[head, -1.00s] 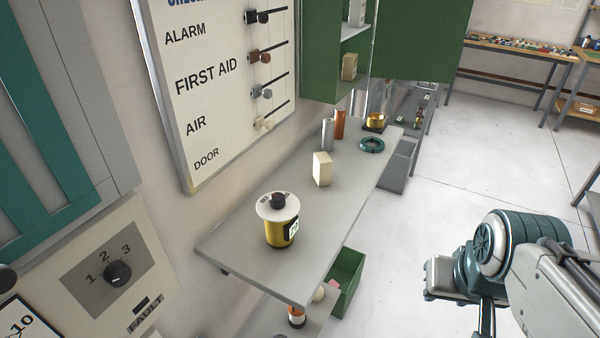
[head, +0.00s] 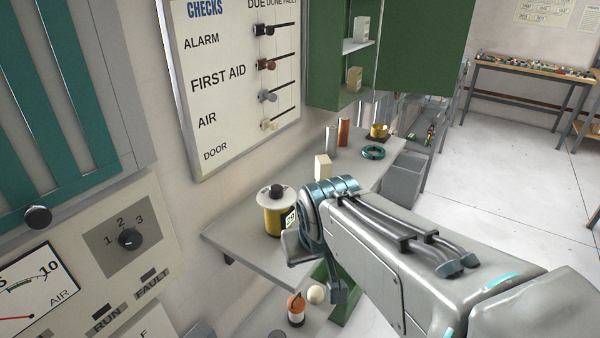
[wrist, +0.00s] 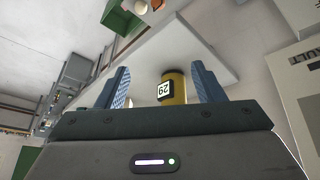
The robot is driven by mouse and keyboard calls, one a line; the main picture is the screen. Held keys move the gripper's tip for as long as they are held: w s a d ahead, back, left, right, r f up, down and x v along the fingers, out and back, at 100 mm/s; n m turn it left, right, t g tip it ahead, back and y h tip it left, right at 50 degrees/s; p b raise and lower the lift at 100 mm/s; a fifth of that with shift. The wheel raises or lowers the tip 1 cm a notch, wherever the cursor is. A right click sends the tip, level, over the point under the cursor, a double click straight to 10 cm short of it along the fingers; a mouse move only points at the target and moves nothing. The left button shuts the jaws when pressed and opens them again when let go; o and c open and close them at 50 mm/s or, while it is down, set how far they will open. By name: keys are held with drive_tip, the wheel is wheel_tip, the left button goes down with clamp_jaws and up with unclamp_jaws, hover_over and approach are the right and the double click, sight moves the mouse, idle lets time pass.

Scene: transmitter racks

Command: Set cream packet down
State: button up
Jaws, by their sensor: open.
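A cream packet (head: 322,167) stands upright on the grey shelf, partly hidden at its base by my arm. A yellow tin (head: 271,219) with a white top and dark knob stands nearer on the same shelf. My gripper is open; in the wrist view its two blue fingers (wrist: 160,66) are apart with nothing held. In the head view my arm hides most of the gripper.
Behind the packet stand a grey cylinder (head: 331,138), an orange cylinder (head: 344,132), a teal ring (head: 373,152) and a brass-coloured pot (head: 379,131). A green cabinet (head: 331,55) holds a tan box (head: 354,78) and a pale box (head: 361,30). An orange jar (head: 296,310) and pale ball (head: 316,294) sit lower.

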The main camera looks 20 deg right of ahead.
drive_tip(key=w+d+f+t+h+b, duration=0.15)
drive_tip(key=w+d, duration=0.25)
drive_tip(key=w, duration=0.4)
drive_tip(key=w+d+f+t+b, duration=0.2)
drive_tip(key=w+d+t, duration=0.15)
drive_tip(key=w, duration=0.45)
drive_tip(key=m+t+b, duration=0.1)
drive_tip(key=t+b, duration=0.3)
drive_tip(key=t, duration=0.2)
approach(324, 160)
drive_tip(key=shift+y, duration=0.25)
drive_tip(key=w, duration=0.2)
drive_tip(key=w+p, duration=0.1)
drive_tip(key=w, duration=0.1)
drive_tip(key=w+d+p, duration=0.1)
drive_tip(key=w, duration=0.1)
drive_tip(key=shift+w+f, duration=0.1)
drive_tip(key=shift+f, duration=0.3)
drive_tip(key=shift+w+d+f+p, duration=0.15)
drive_tip(key=shift+w+p, duration=0.2)
drive_tip(key=shift+w, duration=0.4)
drive_tip(key=shift+w+d+f+p, duration=0.1)
drive_tip(key=shift+w+f+p, duration=0.2)
drive_tip(key=shift+w, duration=0.45)
drive_tip(key=shift+w+d+f+p, duration=0.1)
drive_tip(key=shift+w+p, duration=0.3)
drive_tip(key=shift+w, duration=0.35)
drive_tip(key=c, duration=1.1)
drive_tip(key=shift+r, duration=0.1)
drive_tip(key=shift+c, duration=0.3)
